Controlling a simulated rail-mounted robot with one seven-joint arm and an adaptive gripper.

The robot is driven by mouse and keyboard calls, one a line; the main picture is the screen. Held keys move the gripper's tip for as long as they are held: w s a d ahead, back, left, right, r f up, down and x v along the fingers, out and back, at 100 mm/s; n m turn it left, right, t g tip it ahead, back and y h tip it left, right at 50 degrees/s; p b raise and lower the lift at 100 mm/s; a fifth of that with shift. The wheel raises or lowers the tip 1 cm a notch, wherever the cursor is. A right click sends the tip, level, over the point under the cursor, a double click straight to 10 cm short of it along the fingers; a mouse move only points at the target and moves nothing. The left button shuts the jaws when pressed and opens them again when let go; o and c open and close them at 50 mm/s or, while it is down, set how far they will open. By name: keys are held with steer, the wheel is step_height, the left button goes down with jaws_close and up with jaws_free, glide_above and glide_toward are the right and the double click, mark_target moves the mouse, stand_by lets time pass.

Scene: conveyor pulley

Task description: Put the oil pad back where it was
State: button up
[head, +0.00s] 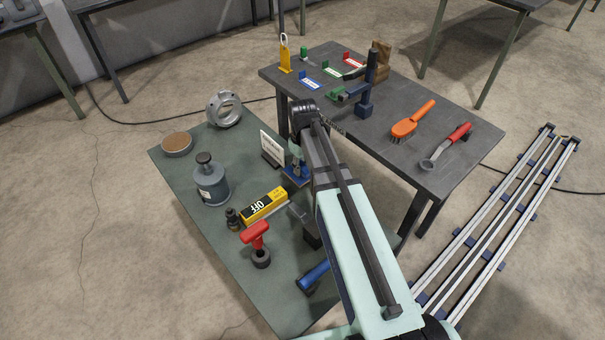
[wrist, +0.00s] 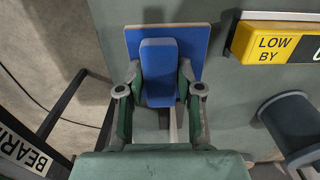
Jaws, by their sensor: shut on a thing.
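My gripper (head: 297,160) is over the far right edge area of the green table. In the wrist view, its fingers (wrist: 159,84) are shut on either side of an upright blue block (wrist: 158,62). The block stands on a flat blue board (wrist: 199,38) with a wood-coloured edge. I cannot tell whether the board touches the table. A round shallow tin with a brown top (head: 176,142) stands at the table's far left corner. No label shows which of these is the oil pad. My arm hides part of the table.
The green table (head: 185,245) also holds a metal ring housing (head: 224,108), an oil can (head: 211,183), a yellow-black box (head: 264,205), a red-handled tool (head: 257,240) and a white sign (head: 271,148). A dark table (head: 440,112) behind holds brushes and coloured trays.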

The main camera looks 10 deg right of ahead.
mark_target(302, 174)
steer(key=shift+f, duration=1.95)
steer(key=shift+f, duration=0.15)
steer(key=o, duration=1)
step_height(302, 174, up, 12)
steer(key=shift+r, duration=0.2)
